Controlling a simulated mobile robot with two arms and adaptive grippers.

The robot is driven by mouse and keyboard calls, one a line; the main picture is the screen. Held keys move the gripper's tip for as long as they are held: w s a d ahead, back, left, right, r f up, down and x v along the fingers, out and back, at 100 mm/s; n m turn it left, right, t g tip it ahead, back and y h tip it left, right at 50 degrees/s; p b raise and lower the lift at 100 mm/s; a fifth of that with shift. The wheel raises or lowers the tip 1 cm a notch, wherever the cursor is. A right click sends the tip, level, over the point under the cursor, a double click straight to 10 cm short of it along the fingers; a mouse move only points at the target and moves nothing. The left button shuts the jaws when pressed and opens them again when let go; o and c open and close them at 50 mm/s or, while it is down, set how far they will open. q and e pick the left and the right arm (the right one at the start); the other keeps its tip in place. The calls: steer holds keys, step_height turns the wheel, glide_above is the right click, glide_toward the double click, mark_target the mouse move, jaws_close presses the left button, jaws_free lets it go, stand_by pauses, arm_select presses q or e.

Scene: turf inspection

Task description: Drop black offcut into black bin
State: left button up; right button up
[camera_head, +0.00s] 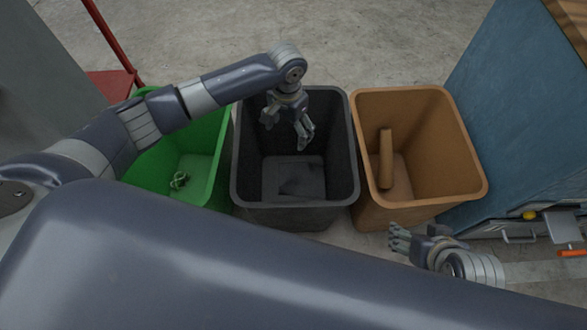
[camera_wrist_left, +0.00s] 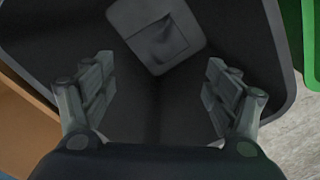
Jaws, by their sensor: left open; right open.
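The black bin (camera_head: 237,185) stands in the middle of three bins in the head view, and its inside fills most of the wrist view (camera_wrist_left: 150,120). A dark, flat piece that looks like the black offcut (camera_head: 298,187) lies on the bin's floor, and it also shows in the left wrist view (camera_wrist_left: 165,45). My left gripper (camera_head: 288,132) is over the black bin, pointing down, with its fingers spread and nothing between them. My right gripper (camera_head: 397,241) is open and empty in front of the brown bin.
A green bin (camera_head: 212,170) with a small tangled item (camera_head: 179,181) stands left. A brown bin (camera_head: 470,185) with a brown piece (camera_head: 386,158) stands right. A blue cabinet (camera_head: 505,100) is at the far right. A red frame (camera_head: 112,38) is at upper left.

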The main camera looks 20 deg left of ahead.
arm_select(q)
step_height(320, 180, up, 12)
stand_by(0.6)
stand_by(0.4)
